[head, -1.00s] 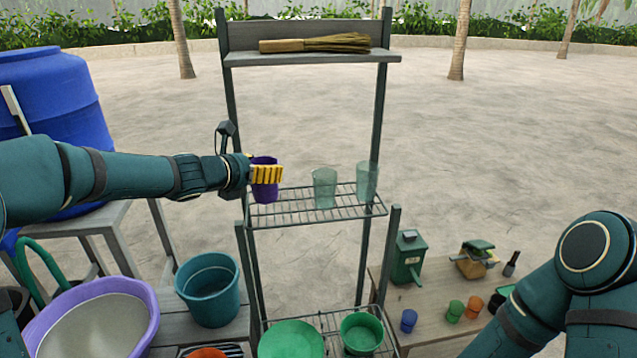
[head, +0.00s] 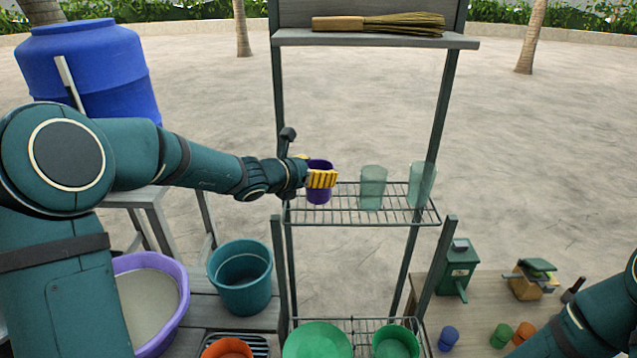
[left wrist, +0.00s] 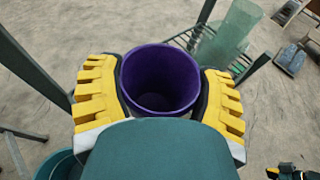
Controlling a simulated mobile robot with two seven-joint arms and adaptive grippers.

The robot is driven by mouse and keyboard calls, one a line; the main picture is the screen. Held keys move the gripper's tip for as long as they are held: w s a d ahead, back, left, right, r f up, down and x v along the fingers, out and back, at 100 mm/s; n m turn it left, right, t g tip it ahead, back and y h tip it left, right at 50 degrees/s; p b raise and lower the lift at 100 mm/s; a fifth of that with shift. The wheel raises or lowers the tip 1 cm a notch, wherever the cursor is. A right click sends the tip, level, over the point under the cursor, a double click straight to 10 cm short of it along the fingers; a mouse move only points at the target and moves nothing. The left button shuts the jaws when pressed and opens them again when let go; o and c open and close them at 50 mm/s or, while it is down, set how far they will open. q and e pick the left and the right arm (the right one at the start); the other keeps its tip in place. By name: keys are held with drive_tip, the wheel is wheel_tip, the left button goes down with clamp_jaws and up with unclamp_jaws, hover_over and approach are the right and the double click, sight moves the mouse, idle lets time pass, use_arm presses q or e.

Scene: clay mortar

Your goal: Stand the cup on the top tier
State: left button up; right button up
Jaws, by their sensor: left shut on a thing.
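A purple cup (head: 319,190) is upright and empty in my left gripper (head: 320,178). The left wrist view shows the purple cup (left wrist: 160,80) between the yellow fingers of my left gripper (left wrist: 160,88), which is shut on it. The cup is at the left end of the upper wire tier (head: 345,215) of the rack; whether its base touches the wires I cannot tell. Two clear glasses, one in the middle (head: 373,188) and one at the right (head: 421,185), stand on that tier. My right arm shows at the lower right, but its gripper is out of view.
A wooden shelf (head: 380,38) with a brush (head: 378,23) is above the tier. Green bowls (head: 318,342) sit on the lower tier. A teal bucket (head: 240,278) and purple basin (head: 165,335) stand left. Small coloured cups and a green box (head: 457,268) are on the right table.

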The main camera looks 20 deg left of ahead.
use_arm(q)
wheel_tip(320, 180, down, 3)
drive_tip(key=shift+r, duration=0.1)
drive_tip(key=o, duration=1.2)
drive_tip(key=shift+a+r, duration=0.1)
drive_tip(key=v, duration=1.2)
